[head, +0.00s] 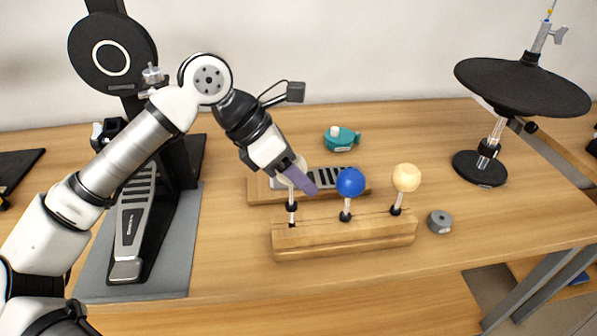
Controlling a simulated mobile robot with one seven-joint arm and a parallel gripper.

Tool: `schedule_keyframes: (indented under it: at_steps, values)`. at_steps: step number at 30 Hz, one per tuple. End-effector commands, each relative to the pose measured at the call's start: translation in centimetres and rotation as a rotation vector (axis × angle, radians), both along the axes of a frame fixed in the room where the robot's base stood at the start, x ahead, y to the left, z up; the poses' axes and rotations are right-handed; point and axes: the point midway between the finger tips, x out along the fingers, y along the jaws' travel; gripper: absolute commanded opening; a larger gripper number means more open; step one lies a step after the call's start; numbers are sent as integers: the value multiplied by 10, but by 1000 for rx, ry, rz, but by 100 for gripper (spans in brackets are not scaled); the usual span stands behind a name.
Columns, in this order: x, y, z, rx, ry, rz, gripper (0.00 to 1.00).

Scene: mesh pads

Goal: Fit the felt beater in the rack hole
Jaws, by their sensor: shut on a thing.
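The wooden rack (345,240) lies near the front edge of the table. My gripper (303,180), with purple fingers, is over the rack's left end. It is shut on the felt beater (285,181), whose pale head is mostly hidden behind the fingers. The beater's thin shaft points down, about upright, with a dark collar, and its lower end meets the rack's top at the left. I cannot tell whether the end is inside the hole. A blue ball beater (350,182) stands in the middle of the rack and a cream ball beater (406,178) at the right.
Behind the rack is a wooden board (259,190) with a slotted metal plate. A teal object (342,138) lies farther back. A grey round piece (440,221) sits right of the rack. A black pad on a stand (522,88) is at right, a drum pedal (135,215) at left.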

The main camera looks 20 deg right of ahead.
Motion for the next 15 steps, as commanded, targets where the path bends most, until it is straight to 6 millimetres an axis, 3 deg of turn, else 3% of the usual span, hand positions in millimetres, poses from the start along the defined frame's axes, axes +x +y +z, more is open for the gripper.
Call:
schedule_keyframes:
  at_steps: [15]
  values:
    - [0,0,-27,0,0,0,22]
